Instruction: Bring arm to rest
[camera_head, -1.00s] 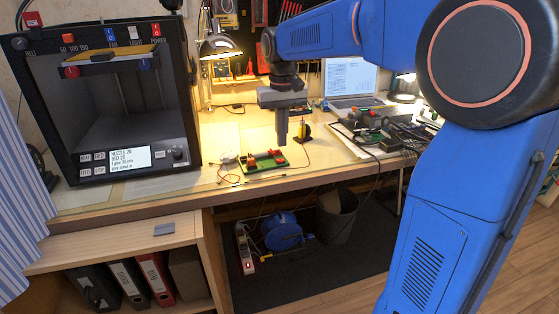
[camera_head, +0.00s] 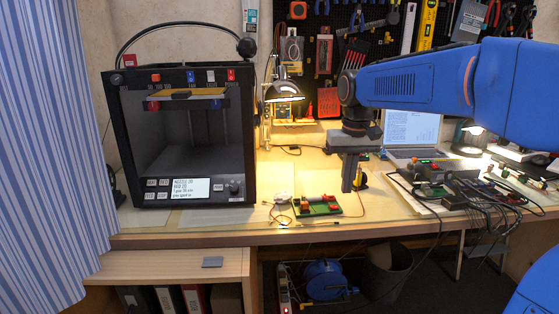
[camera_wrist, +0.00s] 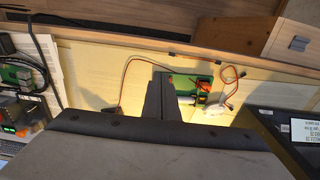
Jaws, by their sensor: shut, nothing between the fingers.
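My blue arm reaches in from the right in the head view, over the workbench. My gripper (camera_head: 350,190) points down above the bench top, its fingers together with nothing between them. It hangs just right of a small green board with red parts (camera_head: 317,206). In the wrist view my gripper (camera_wrist: 160,80) shows as dark fingers close together, with the green board (camera_wrist: 198,82) and its wires beyond them. Whether the fingertips touch the bench cannot be told.
A black 3D printer (camera_head: 186,130) stands on the left of the bench. A lit lamp (camera_head: 285,90) is behind my gripper. A laptop (camera_head: 412,130) and a cluttered tray of electronics (camera_head: 440,185) lie to the right. A pegboard (camera_head: 335,25) with tools hangs behind.

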